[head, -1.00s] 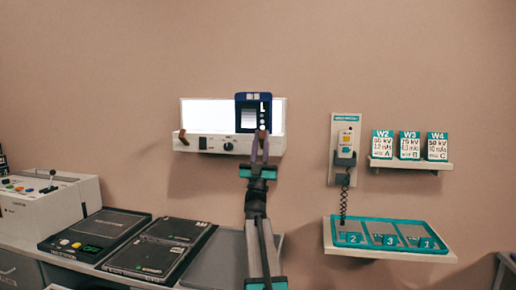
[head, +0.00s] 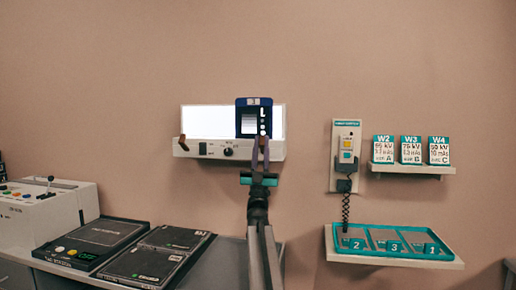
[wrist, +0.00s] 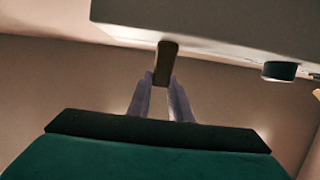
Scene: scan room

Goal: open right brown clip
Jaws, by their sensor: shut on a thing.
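The right brown clip (wrist: 165,62) sticks down from the underside of the white light box in the wrist view. The two purple-grey fingers of my gripper (wrist: 161,90) are shut on its lower end. In the head view my gripper (head: 260,148) reaches up to the right part of the light box (head: 212,149) and mostly hides this clip. A dark blue film (head: 247,119) hangs over the right part of the lit panel, above the clip. The left brown clip (head: 183,143) is at the box's left end, clear of my gripper.
A dark round knob (wrist: 279,71) is under the box, right of the clip in the wrist view. A handset (head: 346,157), a card shelf (head: 411,171) and a teal tray (head: 394,243) are on the wall at right. Black cassettes (head: 155,258) lie on the counter at lower left.

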